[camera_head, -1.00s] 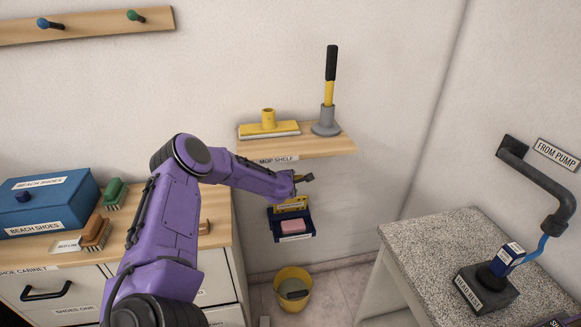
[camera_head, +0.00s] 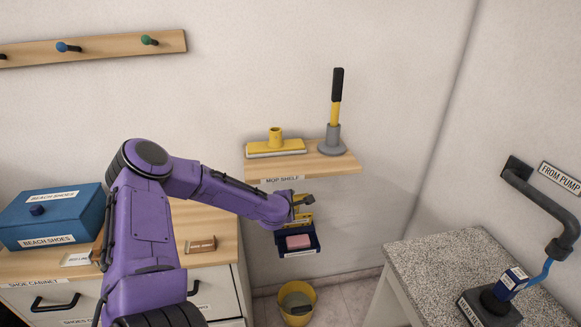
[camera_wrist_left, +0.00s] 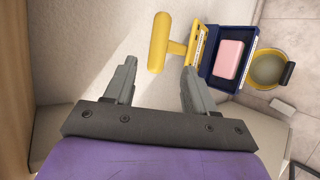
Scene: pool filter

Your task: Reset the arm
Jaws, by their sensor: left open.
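My left arm comes in from the left in the head view, its elbow high over the cabinet. My left gripper (camera_head: 303,201) is just below the mop shelf (camera_head: 340,165), in front of the wall and above a dark blue tray holding a pink block (camera_head: 298,241). In the left wrist view the gripper (camera_wrist_left: 158,84) is open, with nothing between its fingers. A yellow T-shaped handle (camera_wrist_left: 160,42) lies beyond the fingertips, beside the blue tray (camera_wrist_left: 217,82). I cannot tell whether the right finger touches its yellow mount. My right gripper is not in view.
A yellow squeegee head (camera_head: 275,147) and a plunger-like tool (camera_head: 334,115) stand on the shelf. A yellow bucket (camera_head: 297,302) is on the floor below. A blue shoe box (camera_head: 52,217) sits on the cabinet at left; a speckled counter (camera_head: 425,262) stands at right.

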